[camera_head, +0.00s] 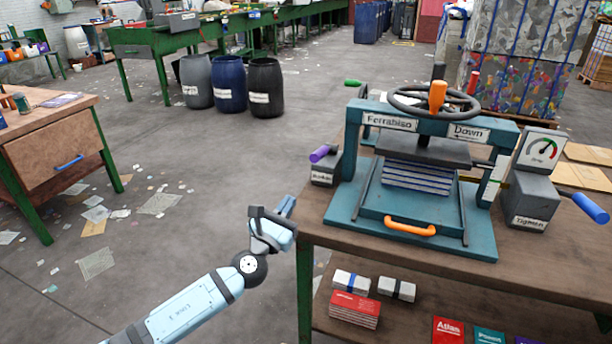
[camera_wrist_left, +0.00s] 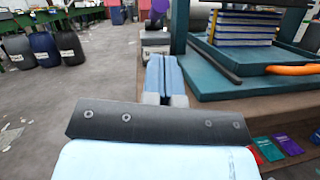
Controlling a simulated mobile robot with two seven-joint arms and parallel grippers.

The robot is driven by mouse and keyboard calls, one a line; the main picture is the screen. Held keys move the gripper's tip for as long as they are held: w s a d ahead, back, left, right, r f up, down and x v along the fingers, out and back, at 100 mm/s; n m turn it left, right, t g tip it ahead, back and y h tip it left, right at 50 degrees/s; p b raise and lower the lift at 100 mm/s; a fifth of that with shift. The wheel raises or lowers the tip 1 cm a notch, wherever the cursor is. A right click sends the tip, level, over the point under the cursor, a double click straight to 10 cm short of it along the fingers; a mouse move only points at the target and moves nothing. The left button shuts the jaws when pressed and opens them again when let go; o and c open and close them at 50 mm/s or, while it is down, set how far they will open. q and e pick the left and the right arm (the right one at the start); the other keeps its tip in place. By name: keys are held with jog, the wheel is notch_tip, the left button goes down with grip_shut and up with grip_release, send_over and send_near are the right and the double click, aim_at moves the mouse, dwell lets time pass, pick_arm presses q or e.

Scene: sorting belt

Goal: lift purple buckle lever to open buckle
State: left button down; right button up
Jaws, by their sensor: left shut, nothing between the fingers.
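In the left wrist view the purple lever (camera_wrist_left: 158,7) shows at the top, above the grey block (camera_wrist_left: 155,38). My left gripper (camera_head: 288,205) is in front of the table's left corner, lower than the lever and apart from it. Its two blue fingers are together and empty in the left wrist view (camera_wrist_left: 163,75). My right gripper is not in view.
The press carries a wheel (camera_head: 435,98), an orange handle (camera_head: 410,226) and a striped stack (camera_head: 418,177). A gauge box (camera_head: 530,200) with a blue lever (camera_head: 590,208) stands at the right. The wooden table edge (camera_head: 420,262) lies close beside my left gripper. The floor at left is open.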

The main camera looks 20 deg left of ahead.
pick_arm(q)
jog(key=shift+w, duration=0.1)
send_near(323, 153)
jog(key=w, duration=0.3)
jog(key=shift+s+a+r, duration=0.15)
jog(key=shift+s+r, duration=0.05)
jog(key=shift+r, duration=0.1)
